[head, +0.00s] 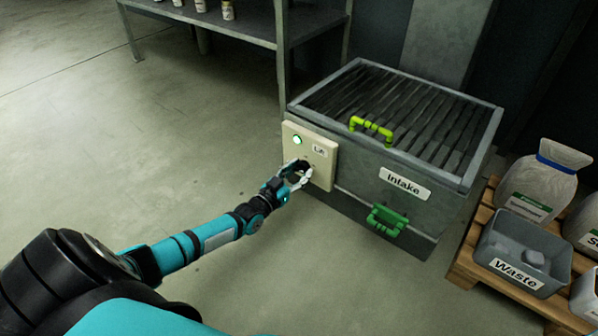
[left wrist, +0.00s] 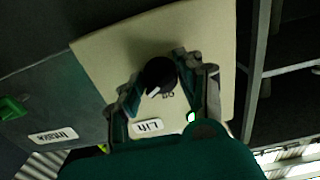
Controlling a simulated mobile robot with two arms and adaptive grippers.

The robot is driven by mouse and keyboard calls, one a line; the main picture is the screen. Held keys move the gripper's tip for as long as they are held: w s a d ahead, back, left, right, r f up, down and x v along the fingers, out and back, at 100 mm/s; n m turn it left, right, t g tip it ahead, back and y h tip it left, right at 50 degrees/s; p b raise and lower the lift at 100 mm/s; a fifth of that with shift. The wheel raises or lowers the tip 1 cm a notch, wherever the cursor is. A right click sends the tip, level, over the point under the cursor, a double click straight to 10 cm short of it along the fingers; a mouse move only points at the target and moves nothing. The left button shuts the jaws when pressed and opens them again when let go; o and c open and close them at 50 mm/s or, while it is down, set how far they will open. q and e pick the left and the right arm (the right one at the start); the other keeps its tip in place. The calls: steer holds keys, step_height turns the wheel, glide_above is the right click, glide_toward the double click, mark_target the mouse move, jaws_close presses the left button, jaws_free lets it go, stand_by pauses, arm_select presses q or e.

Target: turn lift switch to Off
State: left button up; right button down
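The lift switch is a black knob (left wrist: 158,75) with a white pointer mark, on a cream panel (head: 318,147) on the side of the grey intake box. A "Lift" label (head: 320,152) and a lit green light (head: 297,140) are on the same panel; the label (left wrist: 149,127) and light (left wrist: 191,117) also show in the left wrist view. My left gripper (head: 301,172) is at the panel. In the left wrist view its fingers (left wrist: 165,82) are spread on either side of the knob, open. The gripper mostly hides the knob in the head view. My right gripper is not in view.
The intake box has a slatted top with a yellow-green handle (head: 371,129) and a green front handle (head: 387,220). A wooden pallet (head: 466,262) with a grey waste bin (head: 492,245) and sacks stands at the right. A metal shelf (head: 262,28) stands behind. The floor at left is clear.

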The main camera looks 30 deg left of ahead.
arm_select(q)
steer(key=c, duration=0.4)
steer(key=shift+n, duration=0.3)
steer(key=n, duration=1.1)
steer(key=shift+n, duration=0.3)
stand_by(0.3)
steer(key=o, duration=1.2)
steer(key=shift+c, duration=0.2)
